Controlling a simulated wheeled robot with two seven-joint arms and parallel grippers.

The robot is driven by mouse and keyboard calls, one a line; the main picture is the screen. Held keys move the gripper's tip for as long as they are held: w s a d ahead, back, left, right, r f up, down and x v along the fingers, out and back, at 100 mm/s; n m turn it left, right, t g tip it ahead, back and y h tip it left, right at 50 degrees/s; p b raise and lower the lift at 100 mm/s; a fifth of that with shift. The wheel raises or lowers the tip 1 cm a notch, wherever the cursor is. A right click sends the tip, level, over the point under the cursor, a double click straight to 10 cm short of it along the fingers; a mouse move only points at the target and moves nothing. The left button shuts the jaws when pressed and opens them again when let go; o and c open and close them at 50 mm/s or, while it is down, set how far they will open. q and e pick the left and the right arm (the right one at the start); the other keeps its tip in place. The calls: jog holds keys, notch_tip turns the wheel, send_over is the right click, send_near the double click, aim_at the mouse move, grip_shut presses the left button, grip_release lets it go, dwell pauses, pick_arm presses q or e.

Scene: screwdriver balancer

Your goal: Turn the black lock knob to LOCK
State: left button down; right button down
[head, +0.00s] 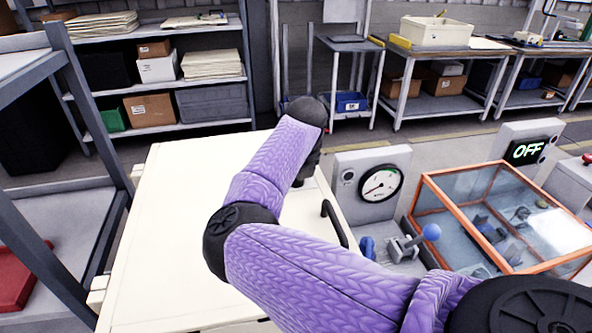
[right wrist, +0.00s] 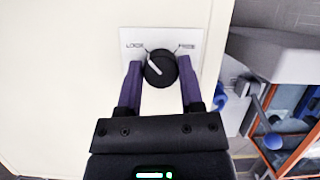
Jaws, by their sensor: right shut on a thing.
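The black lock knob (right wrist: 160,80) sits on a white plate (right wrist: 158,36) on a cream surface in the right wrist view. The plate reads LOCK on the left and FREE on the right. The knob's white pointer aims up and left, toward the LOCK side. My right gripper (right wrist: 160,72) has one purple finger on each side of the knob and is shut on it. In the head view, my right arm reaches over the cream panel (head: 170,220); its fingers and the knob are hidden there. My left gripper is in neither view.
A black handle (head: 335,222) stands on the panel's right side. Right of it are a gauge (head: 380,184), a blue-knobbed lever (head: 430,233), an orange-framed clear case (head: 500,215) and a display reading OFF (head: 526,151). A grey rack frame (head: 90,110) stands at left.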

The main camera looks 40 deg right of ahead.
jog(key=shift+n, duration=0.5)
jog(key=shift+c, duration=1.2)
grip_release()
jog(key=p+v, duration=0.1)
jog(key=v, duration=0.9)
jog(key=shift+d, duration=0.2)
jog(key=shift+s+f, duration=0.1)
